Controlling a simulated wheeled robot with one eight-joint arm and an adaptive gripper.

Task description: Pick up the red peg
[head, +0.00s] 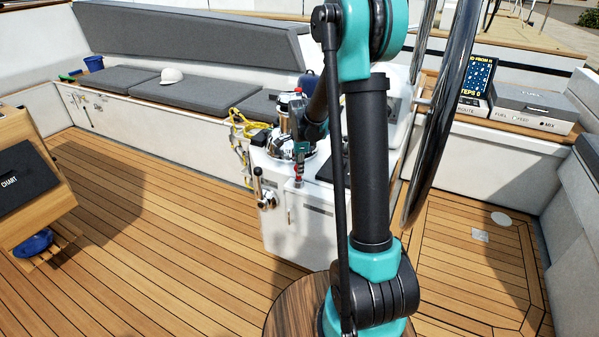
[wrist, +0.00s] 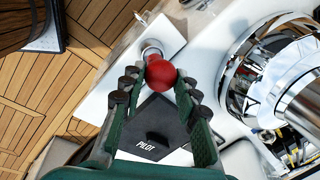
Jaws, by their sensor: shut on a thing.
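The red peg (wrist: 161,73) shows in the wrist view as a round red head between my fingertips. A silver metal part (wrist: 152,49) shows just beyond it. My gripper (wrist: 158,88) is shut on the peg. In the head view my gripper (head: 300,150) points down over the white console (head: 290,225), and a small bit of the red peg (head: 299,171) shows below the fingers. I cannot tell whether the peg's lower end is clear of the console.
A shiny metal winch (wrist: 245,75) stands right beside my gripper. A black PILOT panel (wrist: 160,128) lies beneath the fingers. A lever handle (head: 258,188) is on the console's side. A large steering wheel (head: 440,120) stands at right. The teak deck (head: 150,220) is open at left.

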